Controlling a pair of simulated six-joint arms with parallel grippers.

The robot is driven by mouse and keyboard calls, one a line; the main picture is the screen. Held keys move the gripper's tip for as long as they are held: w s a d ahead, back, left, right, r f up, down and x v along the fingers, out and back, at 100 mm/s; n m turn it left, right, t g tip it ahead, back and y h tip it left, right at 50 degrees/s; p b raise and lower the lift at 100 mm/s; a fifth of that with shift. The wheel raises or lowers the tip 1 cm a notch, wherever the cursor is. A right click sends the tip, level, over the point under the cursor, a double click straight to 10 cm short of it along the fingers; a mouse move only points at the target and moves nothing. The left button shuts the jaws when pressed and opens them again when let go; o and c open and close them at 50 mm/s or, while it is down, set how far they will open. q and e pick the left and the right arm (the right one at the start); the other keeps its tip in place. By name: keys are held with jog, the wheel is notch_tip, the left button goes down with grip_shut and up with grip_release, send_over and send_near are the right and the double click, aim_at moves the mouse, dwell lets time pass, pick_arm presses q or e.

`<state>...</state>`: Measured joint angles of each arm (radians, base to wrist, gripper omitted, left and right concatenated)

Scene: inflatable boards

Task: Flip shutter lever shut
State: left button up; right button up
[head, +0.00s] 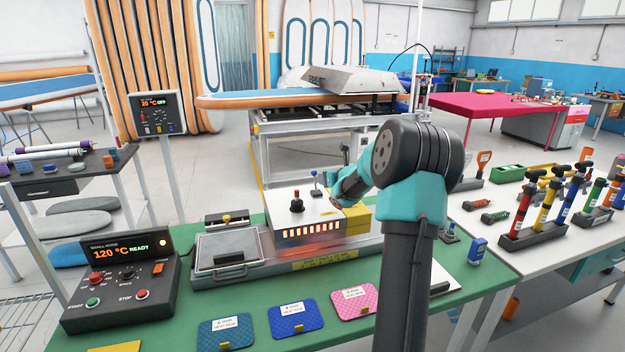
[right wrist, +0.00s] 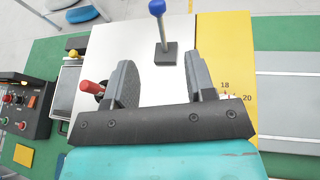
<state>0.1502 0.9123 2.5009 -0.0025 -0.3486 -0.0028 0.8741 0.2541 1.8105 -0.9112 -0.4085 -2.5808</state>
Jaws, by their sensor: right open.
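A white heater box (head: 318,213) stands on the grey bench rig, with glowing orange slots along its front. A blue-knobbed lever (head: 315,181) stands on its top, upright from a dark square base. A red-knobbed dark handle (head: 297,203) stands to its left. My right gripper reaches in over the box. In the right wrist view the right gripper (right wrist: 162,68) is open and empty. The blue-knobbed lever (right wrist: 159,27) lies beyond and between its fingertips, apart from both. The red handle (right wrist: 92,87) is left of the left finger. My left gripper is not in view.
The control box (head: 120,275) reads 120 °C READY. A grey lidded tray (head: 228,250) with a yellow knob sits left of the heater. Heat-seal patches, such as the pink one (head: 355,301), lie on the green bench. A yellow block (head: 357,219) adjoins the heater's right side.

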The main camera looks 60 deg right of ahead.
aim_at(315, 182)
jog(key=x, duration=1.3)
jog(key=shift+w+f, duration=0.1)
jog(key=shift+w, duration=0.05)
jog(key=shift+c, duration=0.4)
grip_shut()
